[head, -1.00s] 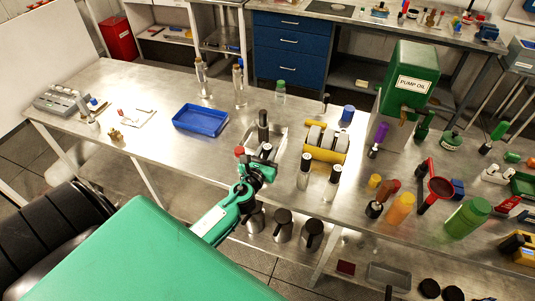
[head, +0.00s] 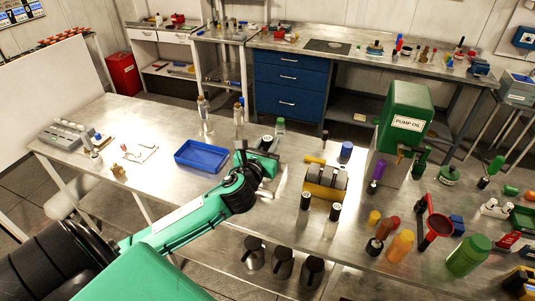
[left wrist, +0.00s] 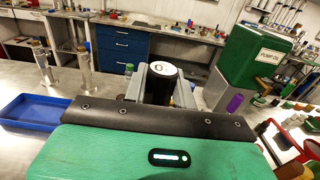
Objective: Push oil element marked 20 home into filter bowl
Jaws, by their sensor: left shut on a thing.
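My left gripper (head: 262,152) is over the middle of the steel bench. In the left wrist view its grey fingers (left wrist: 160,82) are shut on a dark cylindrical element (left wrist: 157,88) with a white round top. The element stands roughly upright between them. A mark on the white top is too small to read surely. In the head view the element's top (head: 267,139) shows just beyond my wrist. The element's lower end is hidden by my gripper, and I cannot make out the filter bowl or how deep the element sits. My right gripper is not in view.
A blue tray (head: 201,155) lies left of my gripper. The green pump oil tank (head: 408,115) is farther right. Tall clear cylinders (head: 205,115) stand behind the tray.

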